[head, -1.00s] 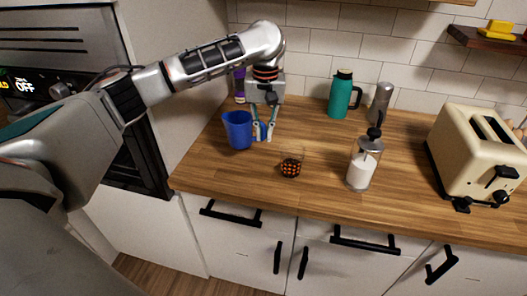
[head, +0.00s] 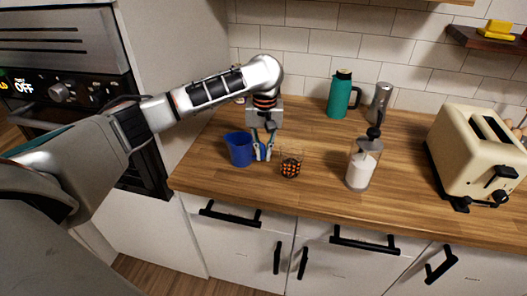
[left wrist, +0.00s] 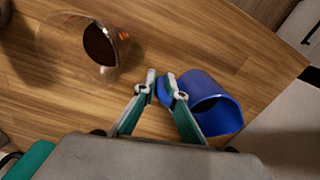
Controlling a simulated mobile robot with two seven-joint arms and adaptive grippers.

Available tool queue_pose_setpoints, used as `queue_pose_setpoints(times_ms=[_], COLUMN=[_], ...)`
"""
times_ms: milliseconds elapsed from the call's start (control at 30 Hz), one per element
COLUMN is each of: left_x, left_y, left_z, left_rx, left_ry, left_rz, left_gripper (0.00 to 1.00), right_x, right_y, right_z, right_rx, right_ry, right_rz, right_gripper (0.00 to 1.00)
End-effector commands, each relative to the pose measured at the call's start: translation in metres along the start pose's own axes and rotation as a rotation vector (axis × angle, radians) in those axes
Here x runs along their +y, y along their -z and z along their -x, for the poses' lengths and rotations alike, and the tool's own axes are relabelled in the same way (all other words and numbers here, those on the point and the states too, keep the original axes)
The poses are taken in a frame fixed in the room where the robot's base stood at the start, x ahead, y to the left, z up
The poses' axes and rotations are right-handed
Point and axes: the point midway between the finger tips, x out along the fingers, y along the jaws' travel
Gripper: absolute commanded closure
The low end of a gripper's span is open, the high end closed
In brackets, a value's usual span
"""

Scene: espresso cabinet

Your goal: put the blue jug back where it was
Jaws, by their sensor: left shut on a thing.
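The blue jug (head: 239,151) is upright near the left end of the wooden counter, left of a patterned glass. My left gripper (head: 263,154) is shut on its handle from the right side. In the left wrist view the fingertips (left wrist: 161,86) pinch the blue handle, and the jug (left wrist: 225,118) opens toward the lower right. I cannot tell whether the jug's base touches the counter. My right gripper is not in view.
The glass with orange dots (head: 291,164) stands close right of my gripper; dark contents show in the left wrist view (left wrist: 100,45). A glass press with white contents (head: 361,170), a teal flask (head: 340,97), a grey grinder (head: 379,102) and a cream toaster (head: 480,155) stand farther right.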

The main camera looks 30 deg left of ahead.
Motion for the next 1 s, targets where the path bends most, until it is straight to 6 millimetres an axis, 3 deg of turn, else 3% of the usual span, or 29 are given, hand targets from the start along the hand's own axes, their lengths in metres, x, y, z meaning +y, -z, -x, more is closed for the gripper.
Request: queue_pose_setpoints(times_ms=[67,100,133,167,567,667,1000], left_x=[0.000,0.000,0.000,0.000,0.000,-0.001,0.000], left_y=[0.000,0.000,0.000,0.000,0.001,0.001,0.001], left_z=[-0.002,-0.003,-0.003,-0.003,0.003,0.015,0.084], left_rx=[0.000,-0.001,-0.001,-0.001,0.001,0.003,0.004], left_ry=[0.001,0.001,0.001,0.001,0.000,0.001,0.000], left_rz=[0.000,0.000,0.000,0.000,0.001,-0.001,0.000], left_gripper=[1.00,0.82,0.74,0.73,0.73,0.73,0.73], right_x=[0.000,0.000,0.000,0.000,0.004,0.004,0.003], right_y=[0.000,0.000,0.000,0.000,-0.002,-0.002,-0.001], right_z=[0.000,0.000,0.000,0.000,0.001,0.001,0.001], right_rx=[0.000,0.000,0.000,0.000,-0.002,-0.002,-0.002], right_ry=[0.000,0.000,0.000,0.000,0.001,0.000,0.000], right_rz=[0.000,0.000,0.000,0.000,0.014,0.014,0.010], right_gripper=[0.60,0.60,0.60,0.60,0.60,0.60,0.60])
